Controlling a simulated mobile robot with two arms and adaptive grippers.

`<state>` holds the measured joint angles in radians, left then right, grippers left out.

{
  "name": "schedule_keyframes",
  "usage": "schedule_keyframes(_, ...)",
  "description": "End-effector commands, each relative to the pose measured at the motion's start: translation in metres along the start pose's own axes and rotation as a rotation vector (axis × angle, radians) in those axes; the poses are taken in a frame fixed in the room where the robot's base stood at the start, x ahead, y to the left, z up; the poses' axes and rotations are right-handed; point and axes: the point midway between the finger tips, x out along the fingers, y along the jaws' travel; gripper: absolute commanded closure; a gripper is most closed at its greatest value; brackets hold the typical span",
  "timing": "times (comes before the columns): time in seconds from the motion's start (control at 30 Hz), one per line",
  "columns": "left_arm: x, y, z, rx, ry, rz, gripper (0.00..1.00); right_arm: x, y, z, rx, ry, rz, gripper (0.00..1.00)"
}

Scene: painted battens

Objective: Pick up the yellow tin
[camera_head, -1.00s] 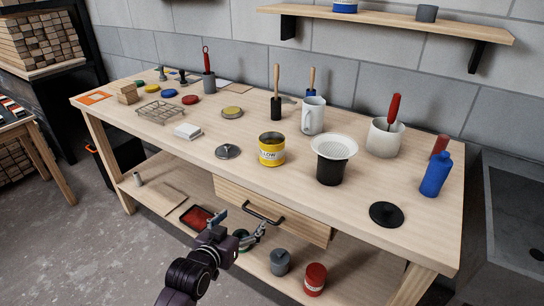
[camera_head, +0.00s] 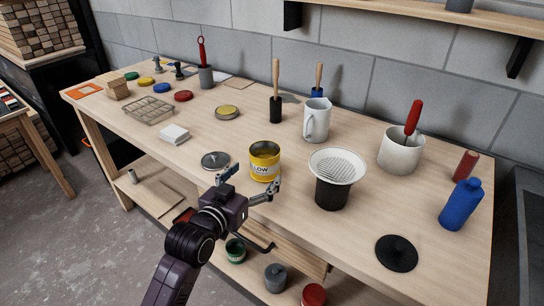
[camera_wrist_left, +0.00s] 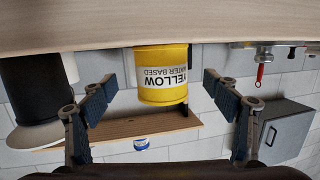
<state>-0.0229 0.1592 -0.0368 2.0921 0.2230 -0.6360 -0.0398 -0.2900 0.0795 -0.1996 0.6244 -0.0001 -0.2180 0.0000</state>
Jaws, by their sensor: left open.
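The yellow tin (camera_head: 265,161) stands upright on the workbench near its front edge, open at the top, with a white band of lettering. My left gripper (camera_head: 249,186) is in front of it, its fingers spread and empty, just short of the tin. In the left wrist view, which is upside down, the yellow tin (camera_wrist_left: 161,75) sits between and beyond the two open fingertips of my left gripper (camera_wrist_left: 165,92). No contact shows. My right gripper is not in view.
A black cup with a white strainer (camera_head: 334,178) stands close to the right of the tin. A grey lid (camera_head: 215,160) lies to its left. A white mug (camera_head: 317,120) stands behind. The bench's front edge and drawer are below my gripper.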

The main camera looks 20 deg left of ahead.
Motion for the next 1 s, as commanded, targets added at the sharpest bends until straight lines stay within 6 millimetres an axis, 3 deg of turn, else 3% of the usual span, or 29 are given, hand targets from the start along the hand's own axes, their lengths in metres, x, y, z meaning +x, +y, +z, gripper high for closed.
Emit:
schedule_keyframes(0.4,0.042,-0.001,0.002,-0.001,0.000,0.001,0.19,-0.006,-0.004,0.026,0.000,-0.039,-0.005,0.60)
schedule_keyframes(0.7,0.074,-0.002,0.006,-0.001,0.000,0.000,0.19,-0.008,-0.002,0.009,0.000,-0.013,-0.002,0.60)
schedule_keyframes(0.97,0.076,-0.002,0.006,-0.001,0.000,0.000,0.19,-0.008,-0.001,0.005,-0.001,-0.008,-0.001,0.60)
schedule_keyframes(1.0,0.076,-0.002,0.006,-0.001,0.000,0.000,0.24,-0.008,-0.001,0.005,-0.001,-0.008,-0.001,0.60)
